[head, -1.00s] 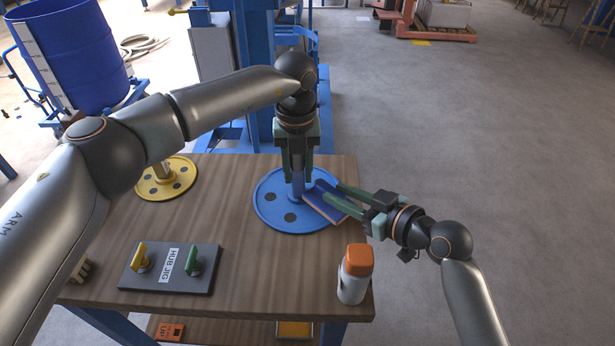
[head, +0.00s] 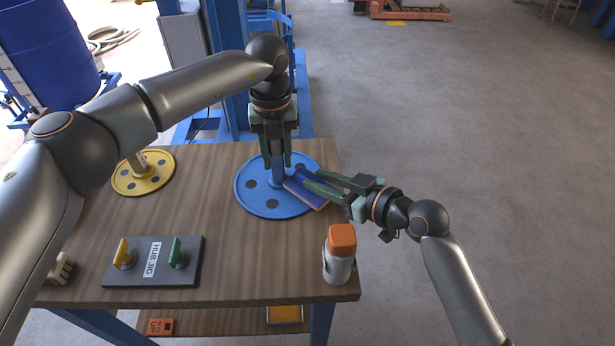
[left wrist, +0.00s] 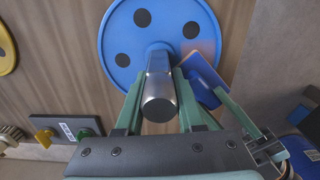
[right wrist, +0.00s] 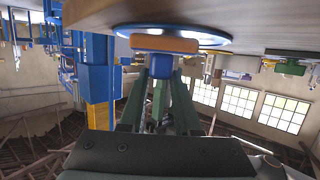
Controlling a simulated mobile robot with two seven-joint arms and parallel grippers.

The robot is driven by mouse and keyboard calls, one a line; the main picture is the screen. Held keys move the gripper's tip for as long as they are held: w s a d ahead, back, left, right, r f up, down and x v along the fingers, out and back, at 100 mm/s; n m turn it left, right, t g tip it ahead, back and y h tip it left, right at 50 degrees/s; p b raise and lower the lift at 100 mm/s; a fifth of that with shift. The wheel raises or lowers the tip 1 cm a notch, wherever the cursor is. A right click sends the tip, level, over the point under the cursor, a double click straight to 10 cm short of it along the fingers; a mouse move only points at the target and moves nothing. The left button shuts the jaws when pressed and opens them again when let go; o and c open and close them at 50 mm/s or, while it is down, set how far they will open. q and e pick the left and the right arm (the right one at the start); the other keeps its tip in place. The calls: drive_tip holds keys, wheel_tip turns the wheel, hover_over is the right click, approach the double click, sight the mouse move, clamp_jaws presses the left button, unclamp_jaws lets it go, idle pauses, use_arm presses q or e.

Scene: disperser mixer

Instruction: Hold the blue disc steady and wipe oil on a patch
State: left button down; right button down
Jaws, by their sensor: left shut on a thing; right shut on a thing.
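The blue disc (head: 256,204) lies flat on the wooden table near its far right corner, dark round spots on its face. My left gripper (head: 278,162) comes from above and is shut on the disc's upright hub; the metal shaft (left wrist: 159,95) shows between its fingers in the left wrist view. My right gripper (head: 312,184) comes in low from the right, shut on a flat pad, blue with a tan edge (head: 313,200). The pad lies over the disc's right part, beside the hub; it also shows in the left wrist view (left wrist: 200,72). Whether it touches the disc is unclear.
A yellow disc (head: 158,181) lies at the back left. The dark HUB JIG plate (head: 140,272) with a yellow and a green knob is at front left. A white bottle with an orange cap (head: 341,240) stands near the right edge. The table's middle is clear.

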drive_tip(key=shift+f, duration=0.7)
use_arm(q)
drive_tip(key=shift+s, duration=0.1)
use_arm(e)
drive_tip(key=shift+w, duration=0.7)
use_arm(q)
drive_tip(key=shift+d, duration=0.2)
use_arm(e)
drive_tip(key=shift+r, duration=1.05)
use_arm(q)
drive_tip(key=shift+a, duration=0.1)
